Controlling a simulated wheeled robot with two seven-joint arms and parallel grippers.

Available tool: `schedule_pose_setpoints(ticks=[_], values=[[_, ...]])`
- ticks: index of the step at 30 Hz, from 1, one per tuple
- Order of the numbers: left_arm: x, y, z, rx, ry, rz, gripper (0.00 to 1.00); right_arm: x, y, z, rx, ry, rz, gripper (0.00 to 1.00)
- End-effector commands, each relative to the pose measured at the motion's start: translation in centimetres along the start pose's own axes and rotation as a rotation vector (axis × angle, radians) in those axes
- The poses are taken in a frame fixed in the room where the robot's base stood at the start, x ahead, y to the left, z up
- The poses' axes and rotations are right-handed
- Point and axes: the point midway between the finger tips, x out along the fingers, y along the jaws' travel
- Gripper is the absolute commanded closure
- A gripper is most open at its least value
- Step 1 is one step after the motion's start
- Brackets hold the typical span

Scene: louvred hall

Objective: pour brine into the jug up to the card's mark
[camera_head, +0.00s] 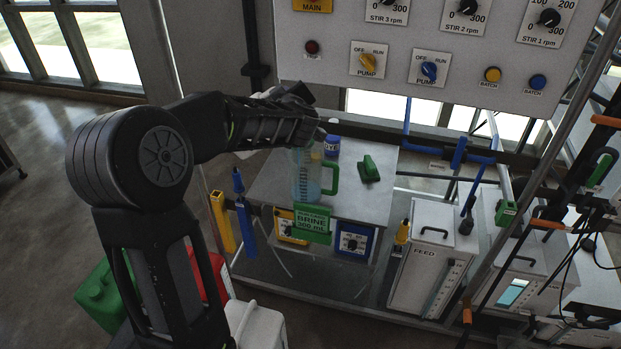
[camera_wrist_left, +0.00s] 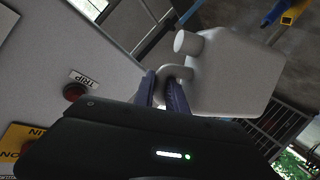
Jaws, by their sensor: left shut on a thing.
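A clear jug (camera_head: 304,178) with a scale and a green handle stands on the grey bench. Its lower part looks bluish; I cannot read the level. A green card (camera_head: 312,224) reading BRINE 300 mL hangs at the bench's front edge below it. My left gripper (camera_head: 318,130) is above the jug in the head view. In the left wrist view its fingers (camera_wrist_left: 168,92) are shut on the handle of a white canister (camera_wrist_left: 235,72) with a round spout or cap. In the head view the arm hides most of this canister. My right gripper is not in view.
A small blue-labelled jar (camera_head: 332,147) and a green object (camera_head: 369,169) stand right of the jug on the bench (camera_head: 270,185). A control panel (camera_head: 440,45) hangs above. A FEED tank (camera_head: 430,262) stands at right. Green (camera_head: 100,296) and white (camera_head: 257,328) containers are low at left.

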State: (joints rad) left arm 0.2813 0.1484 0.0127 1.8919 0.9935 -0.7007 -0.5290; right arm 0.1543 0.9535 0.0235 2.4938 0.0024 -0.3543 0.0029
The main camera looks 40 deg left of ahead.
Motion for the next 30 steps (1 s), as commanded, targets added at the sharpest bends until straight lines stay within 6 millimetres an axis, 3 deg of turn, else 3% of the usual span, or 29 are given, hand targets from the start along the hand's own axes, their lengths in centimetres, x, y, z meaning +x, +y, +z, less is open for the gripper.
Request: schedule_pose_setpoints(ticks=[30], values=[[0.09, 0.14, 0.32, 0.041, 0.014, -0.005, 1.00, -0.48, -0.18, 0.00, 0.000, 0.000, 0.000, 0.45]])
